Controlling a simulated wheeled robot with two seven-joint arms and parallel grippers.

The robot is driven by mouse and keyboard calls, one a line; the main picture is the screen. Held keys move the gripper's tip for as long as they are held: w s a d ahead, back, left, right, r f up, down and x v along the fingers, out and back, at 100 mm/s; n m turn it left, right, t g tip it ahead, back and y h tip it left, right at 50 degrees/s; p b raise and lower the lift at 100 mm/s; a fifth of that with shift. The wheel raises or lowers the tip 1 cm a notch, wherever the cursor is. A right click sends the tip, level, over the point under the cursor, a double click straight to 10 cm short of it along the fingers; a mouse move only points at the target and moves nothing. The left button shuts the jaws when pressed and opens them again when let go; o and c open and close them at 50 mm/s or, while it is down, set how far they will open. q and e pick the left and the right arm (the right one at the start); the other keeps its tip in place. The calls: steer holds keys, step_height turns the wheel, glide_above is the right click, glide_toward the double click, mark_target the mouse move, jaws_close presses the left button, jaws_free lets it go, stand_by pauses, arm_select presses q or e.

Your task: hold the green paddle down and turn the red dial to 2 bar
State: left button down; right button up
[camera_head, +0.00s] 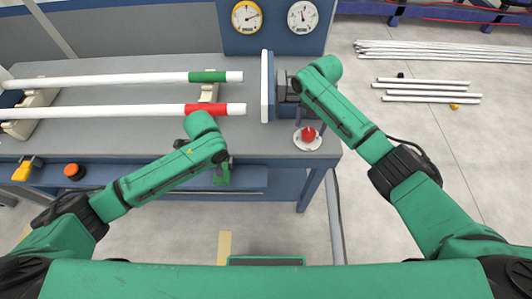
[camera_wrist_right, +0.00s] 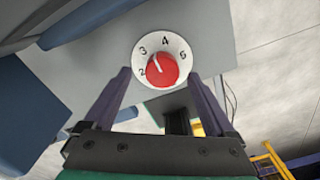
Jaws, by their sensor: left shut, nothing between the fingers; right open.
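The red dial (camera_head: 309,134) sits on a white numbered disc at the table's right front corner. The green paddle (camera_head: 222,175) is at the table's front edge. My left gripper (camera_head: 222,160) is shut and empty right at the paddle; the arm partly hides it, and contact is unclear.
Two white pipes, one with a green band (camera_head: 207,77) and one with a red band (camera_head: 205,109), lie on supports. A blue-and-white plate (camera_head: 266,87) stands at their right. Two gauges (camera_head: 247,17) (camera_head: 302,17) hang behind. An orange button (camera_head: 73,170) is at front left.

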mark_target(309, 132)
steer(key=shift+s+d+f, duration=0.1)
steer(key=shift+s+f, duration=0.1)
steer(key=shift+f, duration=1.6)
steer(key=c, duration=1.2)
